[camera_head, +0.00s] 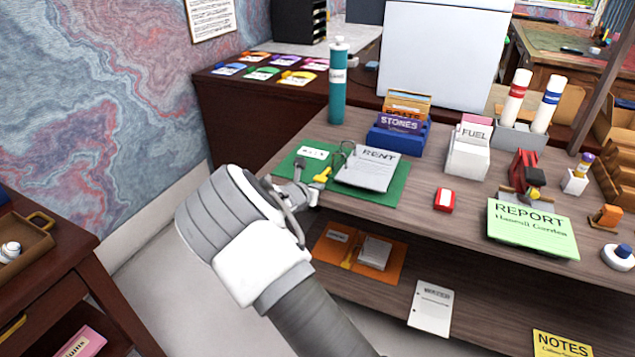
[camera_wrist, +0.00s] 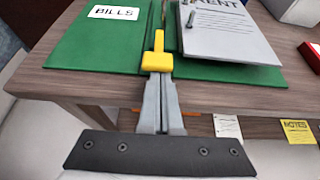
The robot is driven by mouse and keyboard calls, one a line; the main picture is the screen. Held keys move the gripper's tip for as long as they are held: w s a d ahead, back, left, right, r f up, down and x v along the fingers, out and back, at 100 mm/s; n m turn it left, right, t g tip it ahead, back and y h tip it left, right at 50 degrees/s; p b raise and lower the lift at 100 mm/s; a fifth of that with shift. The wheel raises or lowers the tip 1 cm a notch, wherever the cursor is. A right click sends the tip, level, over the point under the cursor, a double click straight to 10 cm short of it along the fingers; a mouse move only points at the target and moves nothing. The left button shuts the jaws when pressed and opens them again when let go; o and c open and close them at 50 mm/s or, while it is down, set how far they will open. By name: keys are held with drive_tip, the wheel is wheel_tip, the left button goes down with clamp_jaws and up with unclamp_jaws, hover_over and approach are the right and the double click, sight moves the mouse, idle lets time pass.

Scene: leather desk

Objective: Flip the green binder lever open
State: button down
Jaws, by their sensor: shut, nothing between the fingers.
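The green binder (camera_head: 390,193) lies spread open on the wooden desk, near its left front edge. It also shows in the wrist view (camera_wrist: 92,52), with a white BILLS label (camera_wrist: 115,12) on its left cover. A grey RENT sheet (camera_wrist: 232,30) lies on its right side. The yellow lever handle (camera_wrist: 158,56) is at the binder's near edge, on a thin metal stem; it shows in the head view (camera_head: 322,175) too. My gripper (camera_wrist: 159,80) is shut and empty. Its fingertips are at the near end of the yellow handle; I cannot tell whether they touch it.
A blue STONES holder (camera_head: 396,140), a teal bottle (camera_head: 338,90) and a white FUEL holder (camera_head: 467,160) stand behind the binder. A red box (camera_head: 444,200) is to its right. An orange binder (camera_head: 345,262) lies on the shelf below the desktop.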

sight(320, 180)
wheel_tip(320, 180, up, 2)
drive_tip(key=g+p, duration=0.1)
drive_tip(key=p, duration=0.3)
drive_tip(key=shift+w+d+p, duration=0.1)
drive_tip(key=shift+d+p, duration=0.05)
drive_tip(key=shift+p, duration=0.25)
drive_tip(key=p, duration=0.4)
drive_tip(key=r+g+y+p, duration=0.1)
drive_tip(key=p, duration=0.2)
drive_tip(key=shift+w+r+g+p, duration=0.15)
drive_tip(key=shift+w+g+p, duration=0.05)
drive_tip(key=shift+g+p, duration=0.15)
drive_tip(key=g+p, duration=0.1)
drive_tip(key=p, duration=0.2)
drive_tip(key=r+p, duration=0.1)
drive_tip(key=p, duration=0.2)
drive_tip(key=shift+w+d+g+y, duration=0.15)
drive_tip(key=shift+w+g+y, duration=0.15)
drive_tip(key=shift+g, duration=0.05)
drive_tip(key=shift+w+r+p, duration=0.1)
drive_tip(key=shift+r+p, duration=0.05)
drive_tip(key=shift+p, duration=0.2)
drive_tip(key=shift+f, duration=0.25)
drive_tip(key=shift+r, duration=0.15)
drive_tip(key=shift+r, duration=0.75)
